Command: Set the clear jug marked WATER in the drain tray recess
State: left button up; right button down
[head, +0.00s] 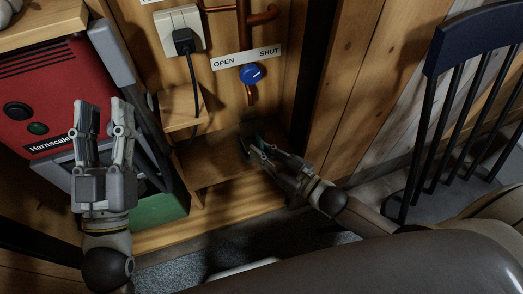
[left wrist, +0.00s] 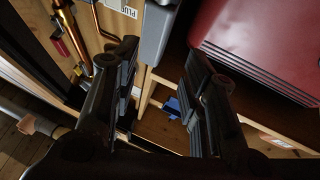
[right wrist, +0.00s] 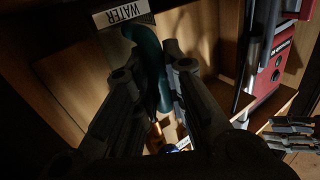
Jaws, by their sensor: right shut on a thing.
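My right gripper (head: 262,150) reaches into the shadowed wooden nook below the pipe and is shut on a teal curved handle (right wrist: 152,62). A white label reading WATER (right wrist: 124,12) shows just above this handle in the right wrist view. The clear body of the jug is hard to make out, and I cannot tell whether its base touches anything. I cannot make out the drain tray recess for certain in the dark nook. My left gripper (head: 104,108) is open and empty, raised in front of the red machine.
The red machine (head: 62,90) stands at the left. A blue valve knob (head: 251,74) sits under an OPEN/SHUT sign (head: 246,58). A black plug and cord (head: 184,42) hang above a small wooden step (head: 182,108). A dark chair (head: 445,110) stands at the right.

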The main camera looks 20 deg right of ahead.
pick_arm(q)
jog(key=shift+s+r, duration=0.25)
jog(key=shift+r, duration=0.05)
pick_arm(e)
jog(key=shift+f, duration=0.15)
pick_arm(q)
jog(key=shift+s+r+t, duration=0.1)
jog(key=shift+r+t, duration=0.15)
jog(key=shift+t, duration=0.15)
pick_arm(e)
jog(key=shift+f, duration=0.1)
pick_arm(q)
jog(key=shift+s+r+t+b, duration=0.35)
jog(key=shift+s+r+t, duration=0.05)
jog(key=shift+r, duration=0.15)
pick_arm(e)
jog(key=shift+f, duration=0.25)
pick_arm(q)
jog(key=shift+s+r+h, duration=0.15)
jog(key=shift+r+h, duration=0.1)
jog(key=shift+h, duration=0.25)
pick_arm(e)
jog(key=shift+f, duration=0.1)
pick_arm(q)
jog(key=shift+s+r, duration=0.1)
jog(key=shift+s+r+t, duration=0.3)
jog(key=shift+s+t, duration=0.05)
jog(key=shift+t, duration=0.15)
pick_arm(e)
jog(key=shift+f, duration=0.2)
